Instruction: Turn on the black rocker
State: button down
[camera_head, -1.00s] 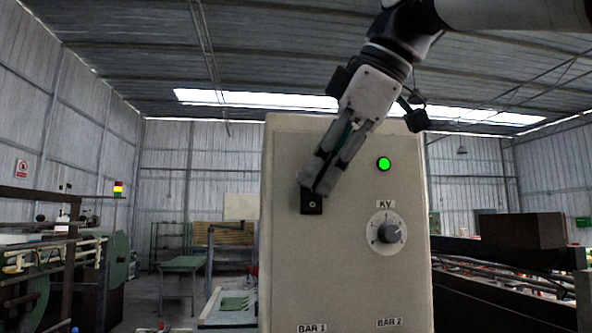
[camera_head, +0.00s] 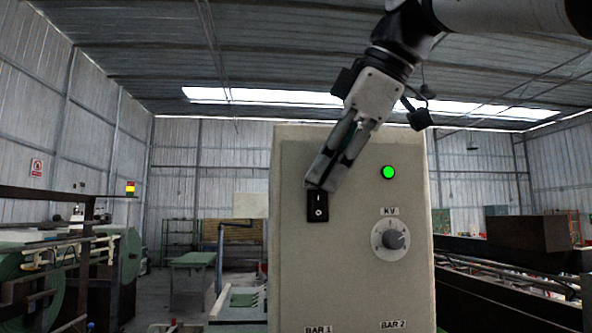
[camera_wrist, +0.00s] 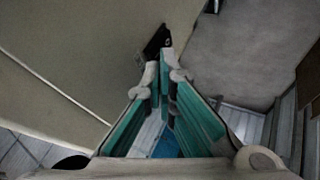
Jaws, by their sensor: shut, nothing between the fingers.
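The black rocker (camera_head: 317,208) is on the upper left of the front of a beige control box. Its lower part with a small white mark shows, and its top edge is close to my fingertips. My gripper (camera_head: 322,184) is shut and empty, angled down from the upper right, with its tips at the rocker's upper end. In the wrist view the dark rocker (camera_wrist: 157,40) lies just beyond the tips of my gripper (camera_wrist: 164,66), which partly hide it. I cannot tell whether the tips touch it.
The control box (camera_head: 350,270) also bears a lit green lamp (camera_head: 388,172), a KV knob (camera_head: 390,239) and BAR 1 and BAR 2 labels. Machinery (camera_head: 510,285) stands at the right, and a green table (camera_head: 192,262) stands behind at the left. Air around the box front is free.

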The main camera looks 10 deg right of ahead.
jog(key=v, duration=0.7)
jog(key=shift+s+r, duration=0.1)
jog(key=shift+r, duration=0.05)
dwell(0.4)
jog(key=f+m, duration=0.1)
jog(key=f, duration=0.1)
jog(key=d+f+m, duration=0.1)
jog(key=f, duration=0.2)
jog(key=w+d+f+m, duration=0.1)
jog(key=f+m, duration=0.1)
jog(key=shift+w+f+b, duration=0.1)
jog(key=shift+f+b, duration=0.15)
jog(key=shift+b, duration=0.15)
jog(key=s+f+m+h+b, duration=0.1)
jog(key=s+f+m, duration=0.3)
jog(key=f, duration=1.4)
jog(key=s+f+m+g+h+b, duration=0.1)
jog(key=s+f+m+h, duration=0.2)
jog(key=f, duration=1.5)
jog(key=s+m, duration=0.1)
jog(key=m, duration=0.3)
jog(key=shift+d+f, duration=0.2)
jog(key=shift+f, duration=0.1)
